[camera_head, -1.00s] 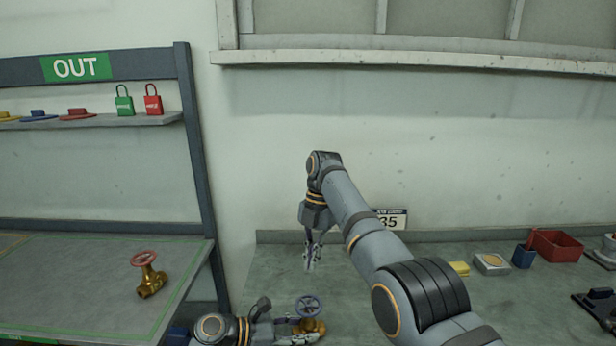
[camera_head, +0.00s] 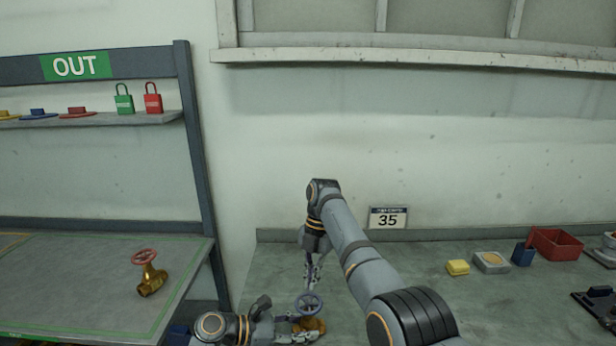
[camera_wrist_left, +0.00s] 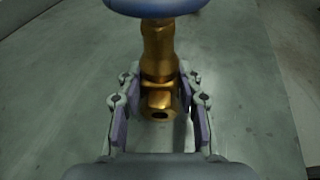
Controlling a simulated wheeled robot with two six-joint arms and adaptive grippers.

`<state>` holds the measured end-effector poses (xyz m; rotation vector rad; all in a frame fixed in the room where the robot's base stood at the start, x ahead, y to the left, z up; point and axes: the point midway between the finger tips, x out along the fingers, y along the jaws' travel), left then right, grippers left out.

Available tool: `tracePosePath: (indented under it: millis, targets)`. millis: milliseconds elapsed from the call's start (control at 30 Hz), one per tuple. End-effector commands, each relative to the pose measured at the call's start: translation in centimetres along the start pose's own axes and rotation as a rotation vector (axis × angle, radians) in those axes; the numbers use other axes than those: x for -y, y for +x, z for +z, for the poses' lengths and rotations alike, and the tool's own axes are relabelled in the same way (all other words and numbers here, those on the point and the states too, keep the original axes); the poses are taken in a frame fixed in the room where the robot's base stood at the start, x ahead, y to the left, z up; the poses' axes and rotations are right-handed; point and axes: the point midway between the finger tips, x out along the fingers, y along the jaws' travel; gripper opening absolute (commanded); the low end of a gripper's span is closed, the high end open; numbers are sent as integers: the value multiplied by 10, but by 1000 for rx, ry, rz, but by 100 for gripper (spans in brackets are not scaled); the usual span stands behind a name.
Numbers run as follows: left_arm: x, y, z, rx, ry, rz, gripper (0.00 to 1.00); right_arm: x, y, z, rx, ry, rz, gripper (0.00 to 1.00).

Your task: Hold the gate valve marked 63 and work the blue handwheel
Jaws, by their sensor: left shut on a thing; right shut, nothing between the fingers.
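The gate valve has a brass body (camera_head: 316,325) and a blue handwheel (camera_head: 309,303) on top. My left gripper (camera_head: 304,334) is shut on the brass body from the left. In the left wrist view its fingers (camera_wrist_left: 160,112) stand on both sides of the brass body (camera_wrist_left: 158,65), with the blue handwheel (camera_wrist_left: 155,5) cut off at the top edge. My right gripper (camera_head: 311,286) points down, shut and empty, with its fingertips just above or behind the wheel; I cannot tell whether they touch it. No 63 marking is readable.
A brass valve with a red wheel (camera_head: 147,272) stands on the left table, below the OUT sign (camera_head: 75,66). A 35 card (camera_head: 388,218) stands at the back wall. A yellow block (camera_head: 458,268), a blue cup (camera_head: 522,255) and a red bin (camera_head: 556,244) are at the right.

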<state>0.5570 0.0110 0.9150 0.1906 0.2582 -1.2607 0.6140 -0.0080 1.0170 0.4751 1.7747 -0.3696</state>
Motion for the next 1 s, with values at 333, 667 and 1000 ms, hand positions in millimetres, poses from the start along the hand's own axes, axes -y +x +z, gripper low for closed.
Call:
tracePosePath:
  millis: [333, 667, 1000]
  targets:
    - [0, 0, 0, -1, 0, 0, 18, 0, -29, -7, 2, -1, 1, 0]
    - [0, 0, 0, 0, 0, 0, 18, 0, -58, -15, 0, 0, -1, 0]
    - [0, 0, 0, -1, 0, 0, 18, 0, -69, -17, 2, 0, 0, 0]
